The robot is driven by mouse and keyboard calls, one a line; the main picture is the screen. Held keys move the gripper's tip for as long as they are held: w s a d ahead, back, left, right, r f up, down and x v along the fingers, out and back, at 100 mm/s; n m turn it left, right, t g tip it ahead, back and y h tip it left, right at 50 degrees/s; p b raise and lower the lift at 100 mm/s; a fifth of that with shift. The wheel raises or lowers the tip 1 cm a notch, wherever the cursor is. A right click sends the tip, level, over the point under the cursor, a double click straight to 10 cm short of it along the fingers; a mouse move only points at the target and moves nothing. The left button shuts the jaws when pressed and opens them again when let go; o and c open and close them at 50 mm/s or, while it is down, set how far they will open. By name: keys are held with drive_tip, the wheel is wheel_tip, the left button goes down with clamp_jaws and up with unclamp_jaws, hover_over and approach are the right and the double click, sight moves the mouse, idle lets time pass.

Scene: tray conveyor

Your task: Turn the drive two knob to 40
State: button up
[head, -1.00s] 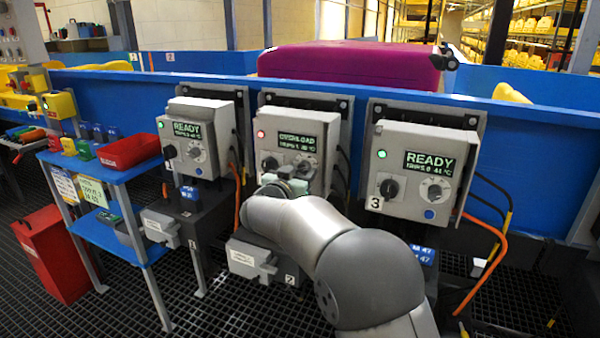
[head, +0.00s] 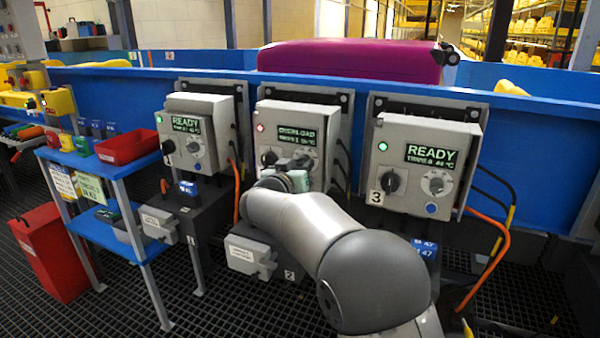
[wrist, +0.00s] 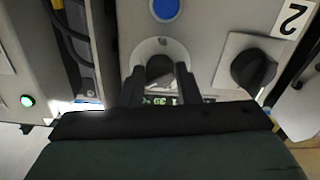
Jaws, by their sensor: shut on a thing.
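The drive two box (head: 325,137) is grey, with a red light and a green display reading OVERLOAD. Its dark dial knob (wrist: 160,68) sits on a round pale plate in the wrist view, which is upside down. My gripper (wrist: 158,77) has one finger on each side of this knob and is shut on it. In the head view my gripper (head: 298,178) is at the front of the box and covers much of the knob. The dial's scale marks are too small and hidden to read.
A black switch (wrist: 254,70) beside the number 2 label (wrist: 293,19) is close to the fingers. A blue button (wrist: 165,9) is on the knob's other side. Box one (head: 203,112) and box three (head: 421,137) flank it, both reading READY. A magenta case (head: 350,62) lies behind.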

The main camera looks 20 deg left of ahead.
drive_tip(key=n+b, duration=0.4)
drive_tip(key=n, duration=0.9)
drive_tip(key=shift+r+n, duration=0.1)
drive_tip(key=shift+n, duration=0.2)
drive_tip(key=n+p, duration=0.2)
drive_tip(key=n, duration=0.4)
drive_tip(key=shift+r, duration=0.1)
drive_tip(key=n+p, duration=0.3)
drive_tip(key=n, duration=0.2)
drive_tip(key=shift+n, duration=0.3)
drive_tip(key=o, duration=0.9)
drive_tip(key=shift+o, duration=0.2)
drive_tip(key=shift+s, duration=0.15)
